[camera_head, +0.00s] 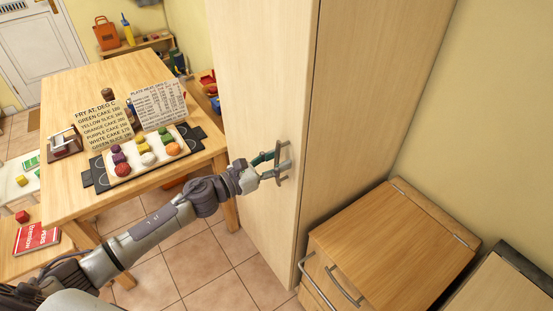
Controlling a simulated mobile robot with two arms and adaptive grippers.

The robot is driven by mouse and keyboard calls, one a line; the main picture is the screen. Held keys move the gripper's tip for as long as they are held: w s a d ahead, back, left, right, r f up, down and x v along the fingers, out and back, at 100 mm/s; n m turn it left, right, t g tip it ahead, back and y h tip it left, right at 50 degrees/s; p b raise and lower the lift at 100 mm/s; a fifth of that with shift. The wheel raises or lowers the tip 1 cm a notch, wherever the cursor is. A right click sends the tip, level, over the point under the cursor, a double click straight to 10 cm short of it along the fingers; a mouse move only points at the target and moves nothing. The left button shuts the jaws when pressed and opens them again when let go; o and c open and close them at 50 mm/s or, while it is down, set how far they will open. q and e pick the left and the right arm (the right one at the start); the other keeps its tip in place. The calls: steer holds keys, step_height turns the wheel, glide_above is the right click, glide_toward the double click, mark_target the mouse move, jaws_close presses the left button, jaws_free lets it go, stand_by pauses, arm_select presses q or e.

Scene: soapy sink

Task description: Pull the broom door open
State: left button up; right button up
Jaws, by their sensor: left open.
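The broom door is the tall pale wood panel (258,80) on the front of a tall cabinet, and it looks shut or nearly so. Its metal bar handle (284,163) is near the panel's right edge. My left gripper (276,166) is at the handle, with its fingers apart and the bar close to or between them. I cannot tell whether the fingers touch the bar. My right gripper does not show.
A wooden table (75,100) with signs and a tray of coloured pieces stands left of the door. A low wooden cabinet (390,250) with bar handles stands at the right. Tiled floor (215,265) is clear before the door.

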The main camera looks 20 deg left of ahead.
arm_select(q)
jaws_close()
